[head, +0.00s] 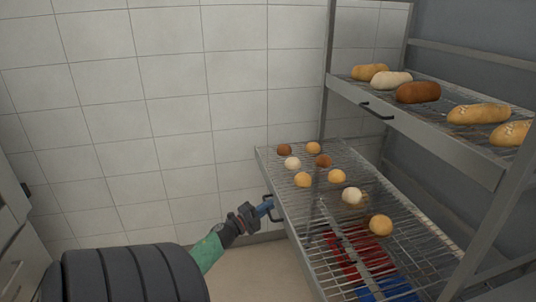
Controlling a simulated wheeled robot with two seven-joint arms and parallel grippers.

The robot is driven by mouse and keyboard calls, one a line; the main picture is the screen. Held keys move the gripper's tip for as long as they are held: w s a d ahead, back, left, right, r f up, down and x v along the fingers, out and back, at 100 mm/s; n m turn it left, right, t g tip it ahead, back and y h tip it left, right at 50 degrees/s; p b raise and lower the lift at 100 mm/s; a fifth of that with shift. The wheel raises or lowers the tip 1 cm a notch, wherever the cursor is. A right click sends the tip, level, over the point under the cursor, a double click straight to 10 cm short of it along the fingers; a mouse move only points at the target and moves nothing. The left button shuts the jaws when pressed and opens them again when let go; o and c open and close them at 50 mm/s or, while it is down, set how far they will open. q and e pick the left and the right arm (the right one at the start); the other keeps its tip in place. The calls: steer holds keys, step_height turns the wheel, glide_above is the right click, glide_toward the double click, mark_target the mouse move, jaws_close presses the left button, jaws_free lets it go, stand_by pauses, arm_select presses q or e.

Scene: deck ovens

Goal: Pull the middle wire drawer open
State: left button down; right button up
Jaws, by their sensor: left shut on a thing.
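The wire drawer (300,230) with several round rolls on it stands out to the left from the metal rack, well past the front of the drawer above. It has a grey front edge with a dark handle (267,199). My right gripper is not in view.
An upper wire drawer (430,135) with several loaves and its own dark handle (376,111) sits in the rack. Red (352,252) and blue (392,290) things show through the wires below. A tiled wall (160,100) stands behind; floor is free left of the drawer.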

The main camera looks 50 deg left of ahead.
arm_select(q)
steer(key=c, duration=1.5)
jaws_free()
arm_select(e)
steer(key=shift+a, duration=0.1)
